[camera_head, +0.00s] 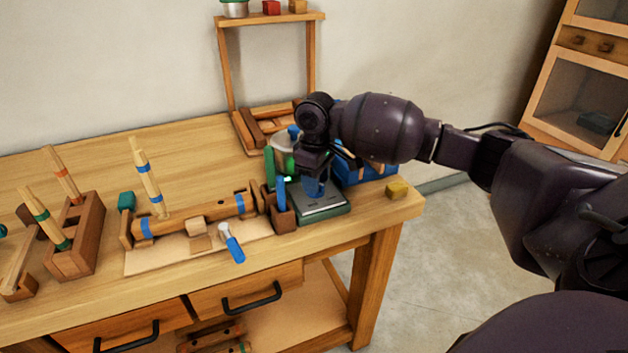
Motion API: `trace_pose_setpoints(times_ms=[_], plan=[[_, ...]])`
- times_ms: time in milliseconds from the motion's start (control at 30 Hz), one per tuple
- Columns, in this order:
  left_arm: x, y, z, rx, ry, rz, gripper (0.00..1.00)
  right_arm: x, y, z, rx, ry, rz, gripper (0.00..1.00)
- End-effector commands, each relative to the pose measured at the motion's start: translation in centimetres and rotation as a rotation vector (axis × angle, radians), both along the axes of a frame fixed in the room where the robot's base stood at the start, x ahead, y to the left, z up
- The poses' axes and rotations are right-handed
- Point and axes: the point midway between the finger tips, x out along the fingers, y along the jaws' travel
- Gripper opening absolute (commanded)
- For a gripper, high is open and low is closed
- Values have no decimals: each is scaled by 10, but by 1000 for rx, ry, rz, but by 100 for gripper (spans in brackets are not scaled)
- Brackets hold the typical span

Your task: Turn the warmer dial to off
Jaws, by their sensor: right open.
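The warmer (325,209) is a low dark green box with a grey top plate, near the right end of the wooden workbench. My right gripper (315,178) points down over the back of the warmer and is open. A small blue piece (314,188) shows just under its fingers. I cannot tell whether this is the dial or another part, or whether the fingers touch it. The gripper and wrist hide the back of the warmer, so the dial's setting cannot be read. My left gripper is not in view.
A small brown holder (283,218) with a blue-handled tool stands left of the warmer.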

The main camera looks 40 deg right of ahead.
Motion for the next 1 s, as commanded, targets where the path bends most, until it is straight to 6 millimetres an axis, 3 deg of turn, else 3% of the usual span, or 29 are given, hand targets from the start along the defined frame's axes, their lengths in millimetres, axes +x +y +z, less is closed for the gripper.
trace_pose_setpoints(times_ms=[300,567,1000], plan=[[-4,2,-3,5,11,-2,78,0,0,-1,0,-1,0,40],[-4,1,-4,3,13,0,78,0,0,-1,0,-1,0,1],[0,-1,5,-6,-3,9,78,0,1,2,1,-5,68,0]])
